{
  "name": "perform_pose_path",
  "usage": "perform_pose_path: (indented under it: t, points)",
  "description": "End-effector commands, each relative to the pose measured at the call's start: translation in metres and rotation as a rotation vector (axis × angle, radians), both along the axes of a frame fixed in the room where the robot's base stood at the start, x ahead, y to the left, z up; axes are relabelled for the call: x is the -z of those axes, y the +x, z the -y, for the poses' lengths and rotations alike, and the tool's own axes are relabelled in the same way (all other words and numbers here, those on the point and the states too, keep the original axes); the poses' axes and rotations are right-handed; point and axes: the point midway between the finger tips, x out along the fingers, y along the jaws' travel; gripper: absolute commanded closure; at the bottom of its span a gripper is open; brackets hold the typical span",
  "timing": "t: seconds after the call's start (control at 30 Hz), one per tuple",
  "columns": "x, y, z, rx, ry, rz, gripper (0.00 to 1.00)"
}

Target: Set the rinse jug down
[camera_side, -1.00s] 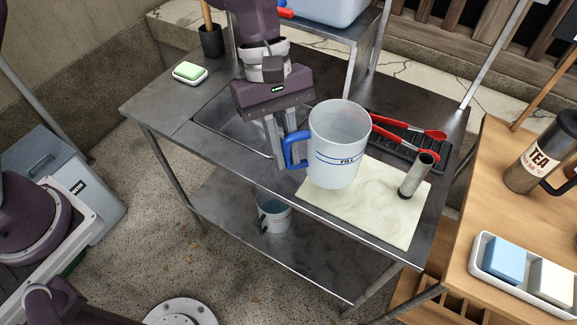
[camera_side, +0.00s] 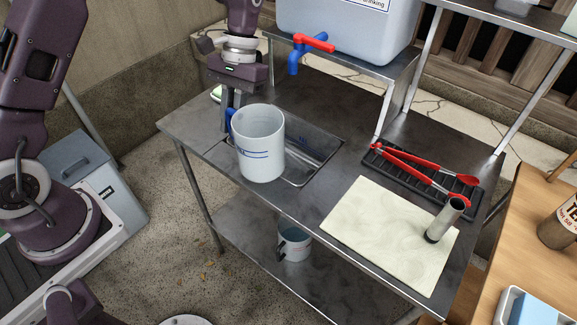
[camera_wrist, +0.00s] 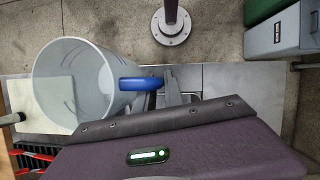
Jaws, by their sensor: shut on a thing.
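The rinse jug (camera_side: 262,150) is a pale, open-topped jug with blue marks and a blue handle. My gripper (camera_side: 231,106) is shut on its handle, which shows at the jug's left in the side view. The jug is upright in front of the sink basin (camera_side: 322,149), near its left end. I cannot tell whether its base touches the counter. In the wrist view, the jug (camera_wrist: 75,85) is at the left, and the blue handle (camera_wrist: 140,83) runs into my gripper (camera_wrist: 176,90). The jug looks empty inside.
A cream mat (camera_side: 385,235) holds a grey cylinder (camera_side: 445,218). Red tongs (camera_side: 420,170) lie on a black rack (camera_side: 398,176). A water tank with a red-and-blue tap (camera_side: 310,48) stands behind the sink. Bare counter (camera_side: 190,128) lies at the left end.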

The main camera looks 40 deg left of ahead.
Motion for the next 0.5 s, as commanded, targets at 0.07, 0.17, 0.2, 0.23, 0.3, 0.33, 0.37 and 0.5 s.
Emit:
perform_pose_path:
  t: [0.07, 0.17, 0.2, 0.23, 0.3, 0.33, 0.37, 0.5]
  points:
    - [0.007, 0.002, -0.011, -0.027, -0.003, 0.001, 1.0]
    - [0.021, 0.01, -0.015, -0.161, -0.008, 0.008, 1.0]
    - [0.025, 0.013, -0.013, -0.225, -0.009, 0.013, 1.0]
    - [0.029, 0.016, -0.012, -0.275, -0.01, 0.013, 1.0]
    - [0.037, 0.023, -0.008, -0.401, -0.012, 0.017, 1.0]
    - [0.04, 0.026, -0.007, -0.458, -0.014, 0.018, 1.0]
    - [0.044, 0.029, -0.005, -0.521, -0.014, 0.018, 1.0]
    - [0.061, 0.046, 0.0, -0.823, -0.014, 0.011, 1.0]
